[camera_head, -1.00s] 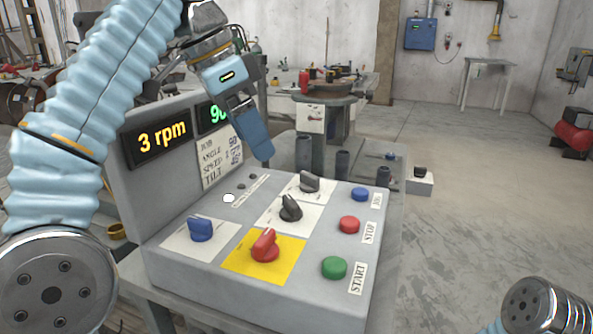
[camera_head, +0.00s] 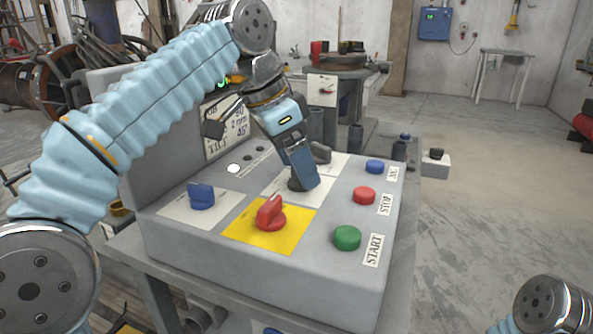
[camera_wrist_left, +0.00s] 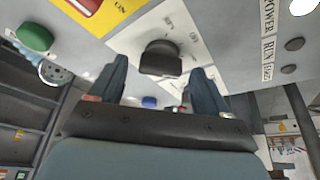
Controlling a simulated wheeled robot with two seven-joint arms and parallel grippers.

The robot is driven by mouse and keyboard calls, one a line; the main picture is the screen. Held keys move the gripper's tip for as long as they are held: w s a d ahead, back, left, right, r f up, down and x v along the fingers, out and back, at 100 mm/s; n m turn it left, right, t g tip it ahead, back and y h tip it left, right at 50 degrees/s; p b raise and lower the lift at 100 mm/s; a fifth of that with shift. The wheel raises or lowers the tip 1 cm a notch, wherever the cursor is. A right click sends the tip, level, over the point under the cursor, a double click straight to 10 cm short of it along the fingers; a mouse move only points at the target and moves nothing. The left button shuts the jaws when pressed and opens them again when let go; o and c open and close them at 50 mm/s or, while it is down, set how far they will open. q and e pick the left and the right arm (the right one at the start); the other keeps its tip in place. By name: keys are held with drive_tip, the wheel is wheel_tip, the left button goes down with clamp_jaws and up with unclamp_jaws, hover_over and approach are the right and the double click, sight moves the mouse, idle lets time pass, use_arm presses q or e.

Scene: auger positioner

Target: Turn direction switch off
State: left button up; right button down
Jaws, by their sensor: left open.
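A sloped grey control panel (camera_head: 250,275) carries several rotary knobs. My left gripper (camera_head: 304,180) is open over the middle white plate, and its fingers hide most of the black knob there. In the left wrist view the black knob (camera_wrist_left: 161,57) lies between the two separated fingertips (camera_wrist_left: 160,70), on a white plate with partly readable lettering. I cannot tell whether a finger touches it. A second black knob (camera_head: 320,152) sits just behind the gripper on another white plate. My right gripper is out of view.
A red knob (camera_head: 270,214) on a yellow plate and a blue knob (camera_head: 201,196) sit nearer the front. Blue (camera_head: 374,167), red (camera_head: 364,196) and green (camera_head: 347,237) buttons line the right side. A rotary table (camera_head: 350,58) stands behind.

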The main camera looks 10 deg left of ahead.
use_arm(q)
drive_tip(key=shift+f, duration=0.15)
drive_tip(key=shift+c, duration=0.2)
drive_tip(key=c, duration=1)
drive_tip(key=shift+n, duration=0.3)
drive_tip(key=n+t+y+p, duration=0.1)
drive_tip(key=n+p, duration=0.1)
drive_tip(key=n, duration=0.1)
drive_tip(key=shift+s+d, duration=0.1)
drive_tip(key=shift+d, duration=0.05)
drive_tip(key=shift+d+n+t+y+p, duration=0.15)
drive_tip(key=shift+n+y+p, duration=0.35)
drive_tip(key=shift+n, duration=0.8)
drive_tip(key=shift+a+n+t+y+p, duration=0.1)
drive_tip(key=shift+n+t+y+p, duration=0.25)
drive_tip(key=shift+n, duration=0.95)
